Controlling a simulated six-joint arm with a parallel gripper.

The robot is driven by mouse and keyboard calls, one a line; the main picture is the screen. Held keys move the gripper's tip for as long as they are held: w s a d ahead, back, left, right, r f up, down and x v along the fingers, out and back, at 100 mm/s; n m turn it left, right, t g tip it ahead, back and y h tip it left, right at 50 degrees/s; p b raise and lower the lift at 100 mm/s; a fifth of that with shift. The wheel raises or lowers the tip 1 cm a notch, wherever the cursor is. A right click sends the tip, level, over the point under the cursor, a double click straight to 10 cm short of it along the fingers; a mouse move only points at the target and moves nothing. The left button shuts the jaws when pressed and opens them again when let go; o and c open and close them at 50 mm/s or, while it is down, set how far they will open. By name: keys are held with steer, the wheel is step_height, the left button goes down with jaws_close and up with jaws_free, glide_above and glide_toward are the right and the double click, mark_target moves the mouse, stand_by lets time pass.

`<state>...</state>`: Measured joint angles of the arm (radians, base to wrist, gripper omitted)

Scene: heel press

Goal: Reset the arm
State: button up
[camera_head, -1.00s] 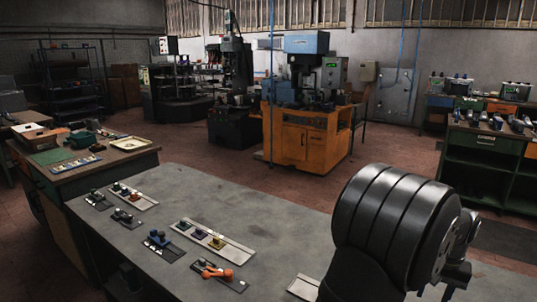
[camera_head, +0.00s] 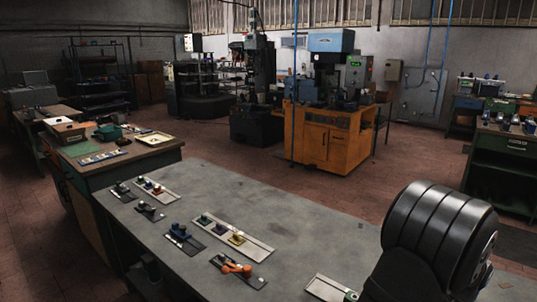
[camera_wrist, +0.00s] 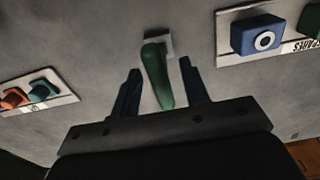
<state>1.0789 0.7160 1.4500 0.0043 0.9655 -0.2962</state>
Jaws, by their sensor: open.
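My gripper (camera_wrist: 160,66) shows in the wrist view as two dark blue fingers, spread apart and open. A green handle-like piece (camera_wrist: 157,76) shows between the fingers, with a pale small plate at its far end. I cannot tell how far it is from the fingers; neither finger visibly grips it. In the head view my black ribbed arm part fills the lower right, and the gripper itself is not seen there.
A grey table (camera_head: 290,218) bears several small plates with coloured parts, among them an orange piece (camera_head: 235,268). The wrist view shows a blue block (camera_wrist: 257,36) on a plate at the right. An orange machine (camera_head: 328,138) stands beyond the table. The table's middle is clear.

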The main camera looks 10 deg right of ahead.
step_height(320, 180, up, 17)
step_height(320, 180, down, 16)
steer(key=shift+f, duration=0.25)
step_height(320, 180, up, 6)
steer(key=shift+w+a+f+n, duration=0.15)
steer(key=shift+w+a+n, duration=0.15)
steer(key=shift+w+a, duration=0.4)
steer(key=shift+s+a, duration=0.1)
steer(key=shift+s, duration=0.1)
